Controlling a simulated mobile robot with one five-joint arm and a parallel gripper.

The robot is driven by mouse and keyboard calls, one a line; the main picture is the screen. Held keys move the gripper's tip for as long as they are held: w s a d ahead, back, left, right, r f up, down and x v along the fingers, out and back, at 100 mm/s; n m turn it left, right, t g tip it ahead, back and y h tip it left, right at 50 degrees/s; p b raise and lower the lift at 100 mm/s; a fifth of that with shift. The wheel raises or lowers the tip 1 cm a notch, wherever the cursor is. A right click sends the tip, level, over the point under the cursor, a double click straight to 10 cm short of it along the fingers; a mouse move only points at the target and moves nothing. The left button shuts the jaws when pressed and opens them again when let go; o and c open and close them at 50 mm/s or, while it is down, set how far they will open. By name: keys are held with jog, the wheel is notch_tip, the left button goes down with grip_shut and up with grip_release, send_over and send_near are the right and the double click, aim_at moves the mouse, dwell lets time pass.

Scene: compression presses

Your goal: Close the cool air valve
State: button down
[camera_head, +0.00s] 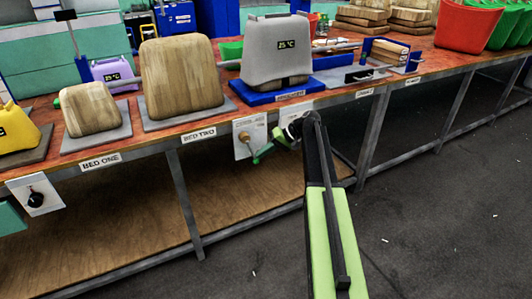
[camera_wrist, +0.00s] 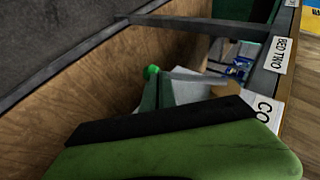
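A white valve panel (camera_head: 241,148) hangs under the table's front edge, right of the BED TWO label. It carries a brass fitting (camera_head: 246,137) and a lever with a green end (camera_head: 256,161) pointing down. In the wrist view, a white plate (camera_wrist: 268,112) shows the letters "CO", cut off, and a green knob (camera_wrist: 152,72) lies ahead. My gripper (camera_head: 274,141) is just right of the panel, close to the lever. Contact cannot be told. One large green, black-edged part of my gripper fills the lower wrist view, hiding much of the valve. The finger gap is unclear.
The long table (camera_head: 216,117) holds a grey press (camera_head: 274,60) on a blue base, wooden blocks (camera_head: 183,77) and a red bin (camera_head: 464,25). Metal legs (camera_head: 185,200) and a wooden lower shelf (camera_head: 110,235) are below. The dark floor (camera_head: 440,220) is mostly clear at right.

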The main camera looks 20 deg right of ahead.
jog(key=shift+a+f+b, duration=0.25)
jog(key=shift+a+f, duration=0.1)
jog(key=shift+a, duration=0.2)
jog(key=shift+a+f+b, duration=0.25)
jog(key=shift+a+f, duration=0.1)
jog(key=shift+a, duration=0.3)
jog(key=s+d, duration=0.3)
jog(key=d, duration=1)
jog(key=shift+s+d, duration=0.2)
jog(key=shift+d, duration=0.1)
